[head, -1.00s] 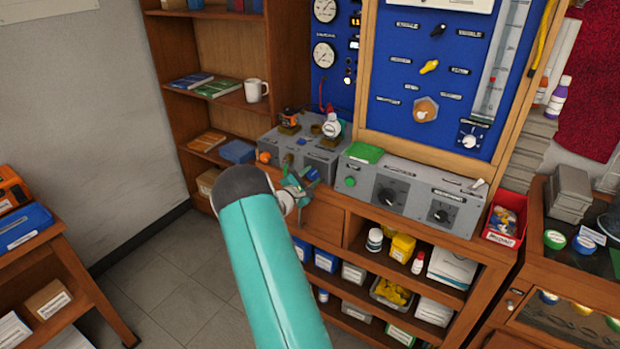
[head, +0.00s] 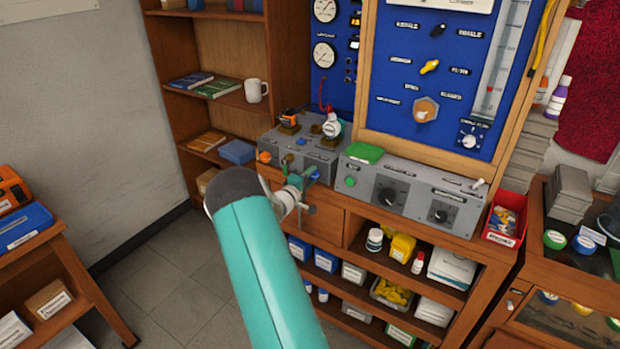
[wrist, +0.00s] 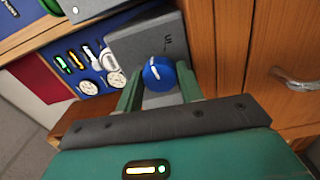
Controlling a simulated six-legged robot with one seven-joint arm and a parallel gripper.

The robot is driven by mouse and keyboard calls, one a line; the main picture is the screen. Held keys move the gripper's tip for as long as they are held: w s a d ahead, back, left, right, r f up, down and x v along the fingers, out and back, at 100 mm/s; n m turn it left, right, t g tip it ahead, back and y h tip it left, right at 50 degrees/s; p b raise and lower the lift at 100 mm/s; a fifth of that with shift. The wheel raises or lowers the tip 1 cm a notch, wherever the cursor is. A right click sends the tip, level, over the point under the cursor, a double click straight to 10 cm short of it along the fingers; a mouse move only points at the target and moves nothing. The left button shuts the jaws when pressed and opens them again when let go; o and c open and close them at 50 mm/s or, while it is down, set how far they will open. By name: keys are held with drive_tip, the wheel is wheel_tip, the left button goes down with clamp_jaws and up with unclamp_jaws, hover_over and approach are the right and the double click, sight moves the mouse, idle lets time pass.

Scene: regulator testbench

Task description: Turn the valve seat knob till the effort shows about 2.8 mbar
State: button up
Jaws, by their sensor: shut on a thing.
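A blue round knob (wrist: 158,73) with a white pointer line sits on the front of a grey box (wrist: 150,40) in the wrist view. My gripper (wrist: 160,84) has its two green fingers on either side of the knob and is shut on it. In the head view my gripper (head: 303,181) is at the front face of the left grey bench box (head: 318,160), and the knob is too hidden to make out there. No label naming the knob can be read. No effort reading in mbar is legible in either view.
A second grey box (head: 412,196) with black dials stands to the right. Behind, a blue panel (head: 400,75) carries gauges and knobs. An orange knob (head: 264,157) is left of my gripper. A wooden drawer front (head: 318,220) lies below it. Open floor is at the left.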

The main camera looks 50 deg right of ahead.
drive_tip(key=shift+m, duration=0.4)
drive_tip(key=o, duration=1)
drive_tip(key=shift+a, duration=0.1)
